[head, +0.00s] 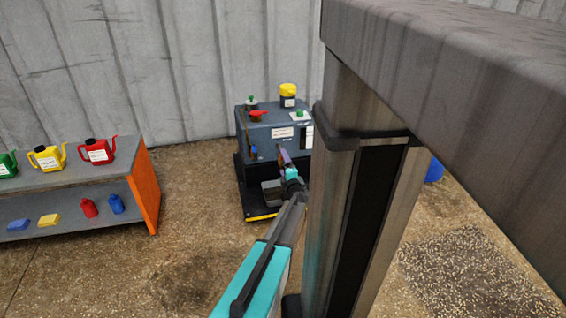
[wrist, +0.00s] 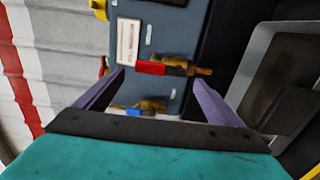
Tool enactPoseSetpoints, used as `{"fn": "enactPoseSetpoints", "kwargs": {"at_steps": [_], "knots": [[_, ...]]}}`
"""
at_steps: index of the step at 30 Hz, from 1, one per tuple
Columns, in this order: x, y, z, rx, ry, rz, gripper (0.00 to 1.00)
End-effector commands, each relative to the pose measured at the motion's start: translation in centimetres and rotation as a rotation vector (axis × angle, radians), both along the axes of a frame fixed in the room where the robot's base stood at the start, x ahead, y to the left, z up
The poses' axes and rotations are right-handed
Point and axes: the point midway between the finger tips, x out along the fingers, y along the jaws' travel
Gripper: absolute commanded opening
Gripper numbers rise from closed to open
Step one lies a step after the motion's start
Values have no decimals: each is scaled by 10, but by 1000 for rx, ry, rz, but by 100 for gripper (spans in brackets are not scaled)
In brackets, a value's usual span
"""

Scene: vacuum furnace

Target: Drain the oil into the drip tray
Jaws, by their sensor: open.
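The grey-blue oil unit (head: 270,130) stands against the wall in the head view. My gripper (head: 285,158) reaches toward its front face. In the wrist view my gripper (wrist: 158,80) is open, and its two purple fingers stand either side of a brass valve with a red lever (wrist: 150,67). I cannot tell whether they touch it. A second brass valve with a blue lever (wrist: 134,112) is lower in that view, partly hidden by my gripper. The grey drip tray (head: 272,193) sits low at the unit's front; it also shows at the right of the wrist view (wrist: 254,75).
A shelf (head: 130,160) at left holds green, yellow and red oil cans (head: 97,151), with small coloured items below. A yellow-capped container (head: 288,95) and a red item (head: 258,114) are on top of the unit. Floor between shelf and unit is clear.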

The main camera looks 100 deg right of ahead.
Motion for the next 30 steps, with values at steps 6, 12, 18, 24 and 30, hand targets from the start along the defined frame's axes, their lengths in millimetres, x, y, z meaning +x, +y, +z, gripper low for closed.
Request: {"fn": "enactPoseSetpoints", "kwargs": {"at_steps": [6,12,18,24,30], "knots": [[-4,31,2,1,0,0,89],[-10,59,2,1,0,-1,89],[-15,85,2,1,1,-1,89],[-17,103,1,1,2,1,89],[-19,109,0,0,3,2,89]]}}
